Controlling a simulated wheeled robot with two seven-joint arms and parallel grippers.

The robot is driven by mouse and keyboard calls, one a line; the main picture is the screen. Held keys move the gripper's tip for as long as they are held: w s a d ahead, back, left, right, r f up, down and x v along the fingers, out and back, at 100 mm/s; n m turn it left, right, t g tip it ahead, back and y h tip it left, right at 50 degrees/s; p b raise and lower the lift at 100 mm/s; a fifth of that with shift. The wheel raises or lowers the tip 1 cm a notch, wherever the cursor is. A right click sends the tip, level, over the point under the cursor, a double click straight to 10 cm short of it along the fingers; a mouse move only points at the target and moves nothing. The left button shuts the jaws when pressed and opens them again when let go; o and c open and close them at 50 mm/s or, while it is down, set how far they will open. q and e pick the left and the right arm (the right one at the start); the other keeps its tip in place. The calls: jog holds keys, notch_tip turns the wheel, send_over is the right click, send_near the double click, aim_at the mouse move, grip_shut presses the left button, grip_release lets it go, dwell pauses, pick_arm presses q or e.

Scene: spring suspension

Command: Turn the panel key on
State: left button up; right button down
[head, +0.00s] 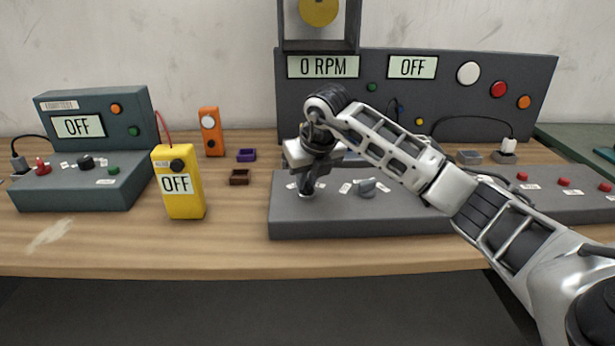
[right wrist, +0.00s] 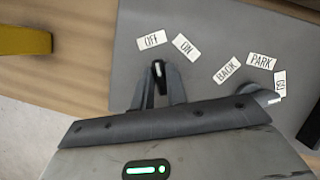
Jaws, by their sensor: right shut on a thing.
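The grey control panel (head: 340,221) lies on the workbench, with a large display board (head: 455,100) behind it reading "0 RPM" and "OFF". My right gripper (head: 307,191) points down at the panel's left part. In the right wrist view its fingers (right wrist: 159,88) are shut on the dark panel key (right wrist: 158,69), which has a light mark on top. The OFF label (right wrist: 152,39) and ON label (right wrist: 185,47) lie just beyond the key. The mark points up toward the OFF side. My gripper hides the key in the head view. My left gripper is not in view.
A grey selector knob (head: 367,187) sits right of the gripper, by BACK, PARK and GO labels. Red buttons (head: 563,181) are farther right. A yellow meter (head: 180,185) and a grey-green box (head: 85,180), both reading OFF, stand left.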

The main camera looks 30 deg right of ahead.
jog(key=m+h, duration=0.1)
jog(key=m, duration=0.2)
jog(key=m+h, duration=0.1)
jog(key=m, duration=0.2)
jog(key=shift+a+r+g, duration=0.1)
jog(key=shift+g, duration=0.3)
jog(key=m+h, duration=0.1)
jog(key=m, duration=0.2)
jog(key=shift+w+g, duration=0.1)
jog(key=shift+g, duration=0.3)
jog(key=shift+m+g, duration=0.3)
jog(key=shift+m, duration=0.6)
jog(key=c, duration=1.4)
grip_release()
